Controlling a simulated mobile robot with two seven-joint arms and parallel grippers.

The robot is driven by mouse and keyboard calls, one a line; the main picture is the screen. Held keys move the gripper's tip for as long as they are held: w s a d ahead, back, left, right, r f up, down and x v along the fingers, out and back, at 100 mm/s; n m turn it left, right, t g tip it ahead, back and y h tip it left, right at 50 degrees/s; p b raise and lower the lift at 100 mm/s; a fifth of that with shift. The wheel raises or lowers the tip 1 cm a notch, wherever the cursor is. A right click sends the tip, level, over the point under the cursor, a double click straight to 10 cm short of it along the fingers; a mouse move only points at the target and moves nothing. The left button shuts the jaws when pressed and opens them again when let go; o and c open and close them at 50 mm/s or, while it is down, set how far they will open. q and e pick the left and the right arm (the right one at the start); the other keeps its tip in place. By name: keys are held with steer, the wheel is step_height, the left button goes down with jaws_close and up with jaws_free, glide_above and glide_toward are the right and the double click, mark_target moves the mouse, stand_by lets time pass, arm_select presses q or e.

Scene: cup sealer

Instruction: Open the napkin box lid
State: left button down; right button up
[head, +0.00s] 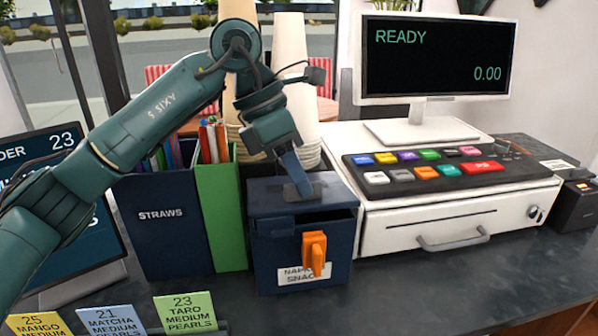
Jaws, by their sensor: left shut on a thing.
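The napkin box (280,254) is dark blue and stands on the dark counter in the middle of the head view. Its front carries a partly covered white label (290,276) and an orange piece (315,254). The lid (265,196) lies across the top, and a dark gap shows under its front edge on the right. My left gripper (298,186) points down at the top of the lid. It is shut on the lid's small dark grip, and the fingertips partly hide it. My right gripper is not in view.
A blue straws box (165,240) and a green holder (220,225) stand close on the left. The white cash register (450,225) stands close on the right. Tall cup stacks (291,60) rise behind. Small price cards (185,312) stand at the front left.

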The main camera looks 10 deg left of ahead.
arm_select(q)
steer(key=shift+w+r+g+p, duration=0.3)
steer(key=shift+r+g+p, duration=0.1)
steer(key=shift+r, duration=0.3)
steer(key=shift+w+a+r, duration=0.15)
steer(key=shift+w+r, duration=0.05)
steer(key=shift+r, duration=0.05)
steer(key=shift+w+a+r+p, duration=0.2)
steer(key=shift+w+r+p, duration=0.45)
steer(key=shift+p, duration=0.2)
steer(key=shift+w+a+r, duration=0.15)
steer(key=shift+w+r, duration=0.1)
steer(key=shift+w, duration=0.05)
steer(key=shift+w+a+p, duration=0.1)
steer(key=shift+w+p, duration=0.1)
steer(key=shift+p, duration=0.2)
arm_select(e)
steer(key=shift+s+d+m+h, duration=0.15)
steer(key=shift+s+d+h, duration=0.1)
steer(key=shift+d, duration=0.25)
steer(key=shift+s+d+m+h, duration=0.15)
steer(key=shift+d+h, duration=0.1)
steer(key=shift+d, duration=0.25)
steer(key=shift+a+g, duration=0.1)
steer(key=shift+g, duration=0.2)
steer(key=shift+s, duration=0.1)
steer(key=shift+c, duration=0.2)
